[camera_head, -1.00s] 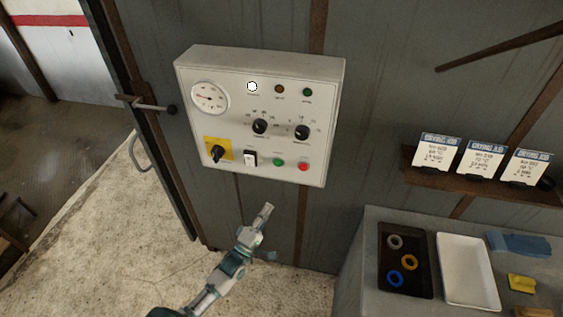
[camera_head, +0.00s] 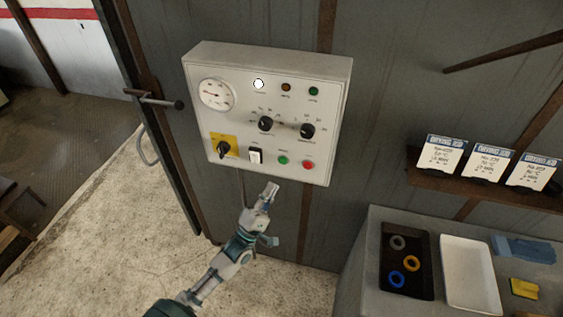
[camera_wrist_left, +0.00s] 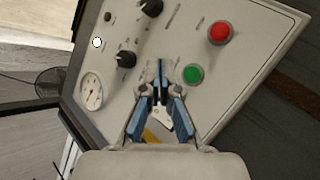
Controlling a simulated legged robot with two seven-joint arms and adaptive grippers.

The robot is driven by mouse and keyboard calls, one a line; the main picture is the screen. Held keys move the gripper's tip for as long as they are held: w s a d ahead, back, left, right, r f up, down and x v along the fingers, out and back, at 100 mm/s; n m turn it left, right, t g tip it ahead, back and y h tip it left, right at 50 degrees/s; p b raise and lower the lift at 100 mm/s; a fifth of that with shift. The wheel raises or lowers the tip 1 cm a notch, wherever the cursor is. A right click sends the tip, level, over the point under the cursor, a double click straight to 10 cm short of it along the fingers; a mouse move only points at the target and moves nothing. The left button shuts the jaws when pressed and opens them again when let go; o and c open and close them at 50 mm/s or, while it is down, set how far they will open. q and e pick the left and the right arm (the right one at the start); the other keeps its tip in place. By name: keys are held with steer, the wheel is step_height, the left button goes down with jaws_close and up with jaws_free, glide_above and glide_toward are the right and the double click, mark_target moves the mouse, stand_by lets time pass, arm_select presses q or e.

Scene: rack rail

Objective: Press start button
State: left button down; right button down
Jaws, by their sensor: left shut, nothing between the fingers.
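The control panel (camera_head: 262,115) is a pale box on the grey wall. Its green button (camera_head: 283,160) sits low on the face, left of the red button (camera_head: 308,165) and right of the black-and-white rocker switch (camera_head: 255,156). My left gripper (camera_head: 271,188) is shut and empty, just below the panel and below the green button. In the left wrist view my left gripper's fingertips (camera_wrist_left: 161,64) point at the panel, with the green button (camera_wrist_left: 193,74) close to their right and the red button (camera_wrist_left: 219,32) farther up. The rocker switch is partly hidden behind the fingers. My right gripper is not in view.
The panel also has a gauge (camera_head: 216,94), a lit white lamp (camera_head: 258,84), two black knobs and a yellow-backed rotary switch (camera_head: 223,147). At right are a card shelf (camera_head: 480,185) and a bench with a black tray (camera_head: 406,290) and white tray (camera_head: 467,302).

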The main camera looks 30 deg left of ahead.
arm_select(q)
steer(key=b, duration=0.2)
glide_toward(288, 154)
step_height(288, 154, up, 3)
steer(key=w+d, duration=0.1)
steer(key=shift+w+a+b, duration=0.15)
steer(key=shift+w+b, duration=0.15)
steer(key=shift+w, duration=0.35)
stand_by(0.7)
steer(key=shift+w+r, duration=0.1)
steer(key=shift+w, duration=0.25)
steer(key=shift+w+a, duration=0.1)
steer(key=shift+w, duration=0.3)
stand_by(0.6)
steer(key=shift+s, duration=0.85)
